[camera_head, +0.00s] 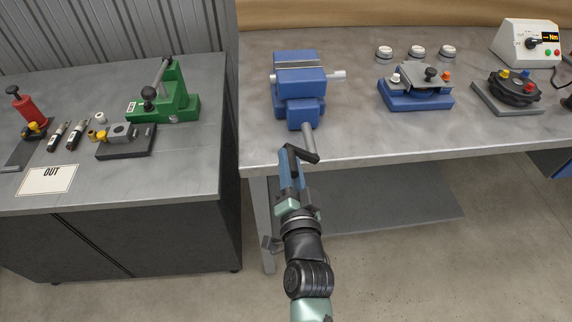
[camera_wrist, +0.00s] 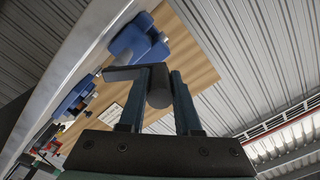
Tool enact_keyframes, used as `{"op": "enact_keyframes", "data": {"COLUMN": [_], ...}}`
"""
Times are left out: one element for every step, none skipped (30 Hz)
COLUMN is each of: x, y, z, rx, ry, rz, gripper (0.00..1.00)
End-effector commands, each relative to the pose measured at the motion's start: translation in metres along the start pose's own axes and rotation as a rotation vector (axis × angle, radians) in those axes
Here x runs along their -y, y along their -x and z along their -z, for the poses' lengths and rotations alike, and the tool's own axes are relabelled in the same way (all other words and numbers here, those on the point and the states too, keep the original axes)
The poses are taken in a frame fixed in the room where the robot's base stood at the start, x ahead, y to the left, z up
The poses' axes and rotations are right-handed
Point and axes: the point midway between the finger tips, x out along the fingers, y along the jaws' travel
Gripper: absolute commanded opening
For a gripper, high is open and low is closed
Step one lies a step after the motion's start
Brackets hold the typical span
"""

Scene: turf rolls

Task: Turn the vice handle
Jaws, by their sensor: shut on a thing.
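The blue vice (camera_head: 300,78) stands at the front edge of the right bench, with a grey screw shaft (camera_head: 307,137) sticking out towards me. A dark crank handle (camera_head: 304,155) sits on the shaft's end, just beyond the bench edge. My gripper (camera_head: 291,172) is shut on the handle's grip, which its fingers partly hide in the head view. In the wrist view the dark round grip (camera_wrist: 159,90) lies between the two fingers, and the crank arm runs left from it. The vice body (camera_wrist: 138,40) shows behind.
A blue fixture (camera_head: 415,95), a dark round fixture (camera_head: 512,95) and a white meter box (camera_head: 528,42) stand farther right on the bench. A lower shelf (camera_head: 385,205) lies under the right bench.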

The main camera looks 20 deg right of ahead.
Motion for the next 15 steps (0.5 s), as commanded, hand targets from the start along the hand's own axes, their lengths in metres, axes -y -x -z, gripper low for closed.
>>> {"op": "enact_keyframes", "data": {"x": [0.003, 0.003, 0.003, 0.003, 0.003, 0.003, 0.002, 0.002, 0.002, 0.002, 0.002, 0.001, 0.000, 0.000, -0.001], "y": [0.000, 0.000, 0.000, 0.000, 0.000, 0.000, 0.000, 0.000, 0.000, 0.000, 0.000, 0.000, 0.000, 0.000, 0.000], "z": [0.006, 0.008, 0.011, 0.013, 0.015, 0.018, 0.020, 0.022, 0.024, 0.026, 0.028, 0.031, 0.033, 0.035, 0.038], "rx": [-0.004, -0.004, -0.004, -0.004, -0.005, -0.005, -0.005, -0.005, -0.004, -0.005, -0.005, -0.006, -0.006, -0.006, -0.006], "ry": [-0.048, -0.075, -0.115, -0.141, -0.171, -0.208, -0.237, -0.265, -0.303, -0.332, -0.360, -0.399, -0.426, -0.456, -0.491], "rz": [0.002, 0.002, 0.002, 0.001, 0.002, 0.002, 0.002, 0.002, 0.002, 0.003, 0.003, 0.003, 0.003, 0.003, 0.003], "gripper": [0.00, 0.00, 0.00, 0.00, 0.00, 0.00, 0.00, 0.00, 0.00, 0.00, 0.00, 0.00, 0.00, 0.00, 0.00]}}
